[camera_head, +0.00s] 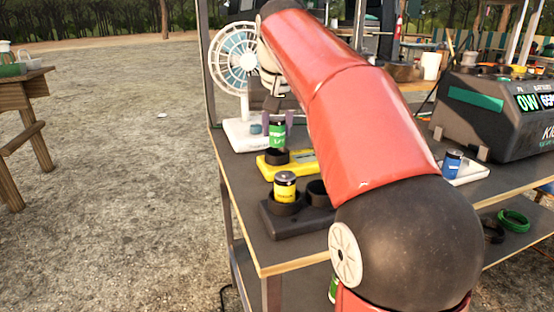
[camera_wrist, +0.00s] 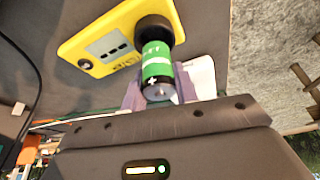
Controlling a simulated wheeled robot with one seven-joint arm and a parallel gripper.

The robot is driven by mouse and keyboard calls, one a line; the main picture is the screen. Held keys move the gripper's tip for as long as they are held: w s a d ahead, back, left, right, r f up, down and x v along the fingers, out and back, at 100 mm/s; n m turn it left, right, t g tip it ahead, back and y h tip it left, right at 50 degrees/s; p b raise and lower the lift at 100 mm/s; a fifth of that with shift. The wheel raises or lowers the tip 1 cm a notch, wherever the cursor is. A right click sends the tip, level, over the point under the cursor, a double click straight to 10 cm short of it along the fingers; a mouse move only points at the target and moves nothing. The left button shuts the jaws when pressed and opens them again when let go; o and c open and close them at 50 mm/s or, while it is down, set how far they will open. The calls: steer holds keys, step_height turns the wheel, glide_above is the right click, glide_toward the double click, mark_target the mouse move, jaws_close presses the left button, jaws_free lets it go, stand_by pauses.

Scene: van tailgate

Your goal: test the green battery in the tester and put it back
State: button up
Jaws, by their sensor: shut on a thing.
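The green battery (camera_head: 277,136) is upright between the purple fingers of my gripper (camera_head: 278,119), which is shut on it near its top. The wrist view also shows the green battery (camera_wrist: 157,66), plus end toward the camera. The yellow tester (camera_head: 299,162) lies on the table with a black round cup (camera_head: 276,157) directly under the battery. The battery's lower end is at the cup's mouth; I cannot tell how deep it sits. In the wrist view the tester (camera_wrist: 75,52) has a grey display with dark bars.
A black holder (camera_head: 290,223) in front carries a yellow battery (camera_head: 285,187) in one cup; its other cup (camera_head: 318,192) looks empty. A white fan (camera_head: 238,65) stands behind. A blue battery (camera_head: 452,163) stands on a white tray beside a grey power station (camera_head: 500,120).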

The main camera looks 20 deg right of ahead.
mark_target(277, 138)
steer(key=shift+f, duration=0.2)
steer(key=shift+f+b, duration=1.05)
steer(key=shift+f, duration=0.5)
steer(key=shift+s, duration=0.1)
steer(key=o, duration=1)
steer(key=shift+f, duration=0.1)
steer(key=shift+c, duration=0.2)
steer(key=shift+o, duration=0.8)
steer(key=shift+r, duration=0.35)
steer(key=p+v, duration=0.2)
steer(key=v, duration=0.6)
steer(key=shift+p, duration=0.3)
